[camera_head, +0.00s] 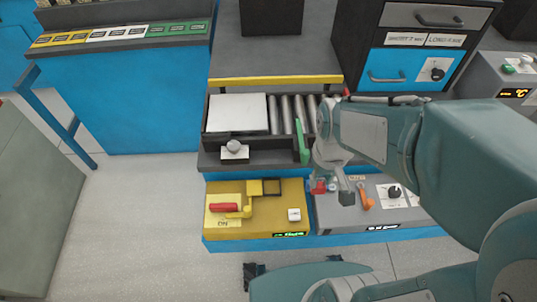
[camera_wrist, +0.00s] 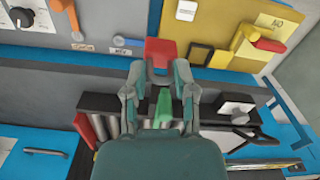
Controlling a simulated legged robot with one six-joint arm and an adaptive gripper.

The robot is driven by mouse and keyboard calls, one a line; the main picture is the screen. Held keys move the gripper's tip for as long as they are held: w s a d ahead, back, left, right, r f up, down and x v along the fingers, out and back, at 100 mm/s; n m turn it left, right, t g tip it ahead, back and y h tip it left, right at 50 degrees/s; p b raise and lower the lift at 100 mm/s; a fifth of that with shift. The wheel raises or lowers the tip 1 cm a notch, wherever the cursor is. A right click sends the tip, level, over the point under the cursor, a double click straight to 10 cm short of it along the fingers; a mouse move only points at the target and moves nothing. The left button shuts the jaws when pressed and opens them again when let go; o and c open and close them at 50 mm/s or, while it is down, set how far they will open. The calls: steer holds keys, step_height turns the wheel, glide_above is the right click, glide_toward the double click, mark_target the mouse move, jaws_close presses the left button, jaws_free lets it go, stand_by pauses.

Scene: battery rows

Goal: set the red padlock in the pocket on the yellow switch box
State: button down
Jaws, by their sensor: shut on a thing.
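The red padlock (camera_head: 318,187) is between my gripper's fingertips (camera_head: 332,186); in the wrist view the padlock (camera_wrist: 163,50) shows just past both fingers (camera_wrist: 158,80). My gripper is shut on it. The yellow switch box (camera_head: 240,237) is left of the gripper in the head view. On its top, a dark-rimmed square pocket (camera_head: 271,187) lies beside a yellow block (camera_head: 254,188); the pocket (camera_wrist: 200,54) also shows in the wrist view, right of the padlock. The padlock is apart from the pocket. Its lower side is hidden.
A red handle (camera_head: 224,207) and a white button (camera_head: 294,214) are on the switch box. A grey box with an orange handle (camera_head: 365,200) and black knob (camera_head: 394,192) adjoins it. Behind are a roller tray with a white plate (camera_head: 237,113) and an upright green piece (camera_head: 302,140).

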steer(key=w+a+f, duration=0.4)
steer(key=a, duration=0.1)
steer(key=w+a+f, duration=0.4)
steer(key=f, duration=0.1)
steer(key=shift+w+a+f, duration=0.2)
steer(key=shift+w+a, duration=0.1)
steer(key=shift+a, duration=0.05)
steer(key=shift+w+a+f, duration=0.1)
steer(key=shift+f, duration=1.6)
steer(key=shift+f, duration=0.1)
steer(key=shift+c, duration=2.1)
jaws_free()
